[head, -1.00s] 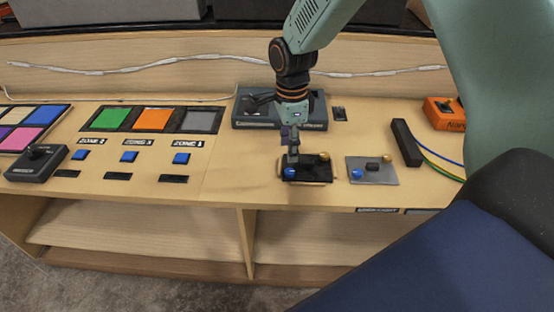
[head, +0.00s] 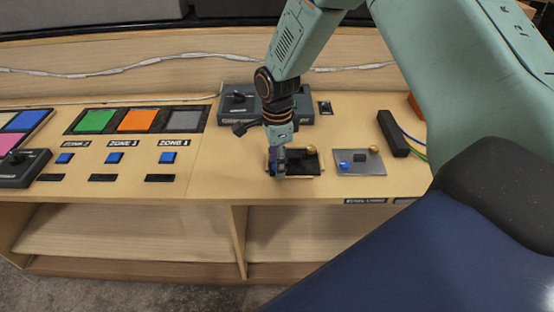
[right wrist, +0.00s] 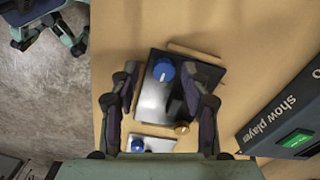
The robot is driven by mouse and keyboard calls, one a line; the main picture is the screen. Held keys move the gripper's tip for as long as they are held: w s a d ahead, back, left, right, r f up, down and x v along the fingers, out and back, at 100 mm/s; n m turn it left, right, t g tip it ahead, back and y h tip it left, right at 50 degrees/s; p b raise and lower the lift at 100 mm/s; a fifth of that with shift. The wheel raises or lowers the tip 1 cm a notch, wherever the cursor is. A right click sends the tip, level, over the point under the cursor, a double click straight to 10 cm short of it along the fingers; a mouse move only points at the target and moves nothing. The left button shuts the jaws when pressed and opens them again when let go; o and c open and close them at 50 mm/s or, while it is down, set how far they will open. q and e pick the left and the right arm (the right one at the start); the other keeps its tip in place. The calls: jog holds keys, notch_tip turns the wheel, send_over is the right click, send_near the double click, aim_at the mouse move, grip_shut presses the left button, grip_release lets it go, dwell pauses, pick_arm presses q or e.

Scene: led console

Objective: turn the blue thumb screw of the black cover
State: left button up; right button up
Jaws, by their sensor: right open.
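The black cover (head: 306,165) lies on the desk top, with a brass screw (head: 312,149) at its far right corner. Its blue thumb screw is hidden behind my right gripper (head: 279,167) in the head view. In the right wrist view the blue thumb screw (right wrist: 163,71) shows a white mark on top, and the brass screw (right wrist: 181,128) is lower down. My right gripper (right wrist: 160,76) is open, its fingers on either side of the blue screw with gaps visible. I cannot tell the height of the fingertips above the cover. My left gripper is not in view.
A grey plate (head: 352,165) with its own blue and brass screws lies right of the cover. A black block with cables (head: 392,134) stands farther right. A dark console (head: 300,106) stands behind. Blue buttons and colour panels are to the left. The desk's front edge is close.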

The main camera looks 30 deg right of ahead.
jog(key=shift+w+d+f, duration=0.1)
jog(key=shift+w+f, duration=0.2)
jog(key=c, duration=0.4)
jog(key=shift+s+r, duration=0.2)
jog(key=c, duration=0.4)
jog(key=shift+w+f, duration=0.1)
grip_shut()
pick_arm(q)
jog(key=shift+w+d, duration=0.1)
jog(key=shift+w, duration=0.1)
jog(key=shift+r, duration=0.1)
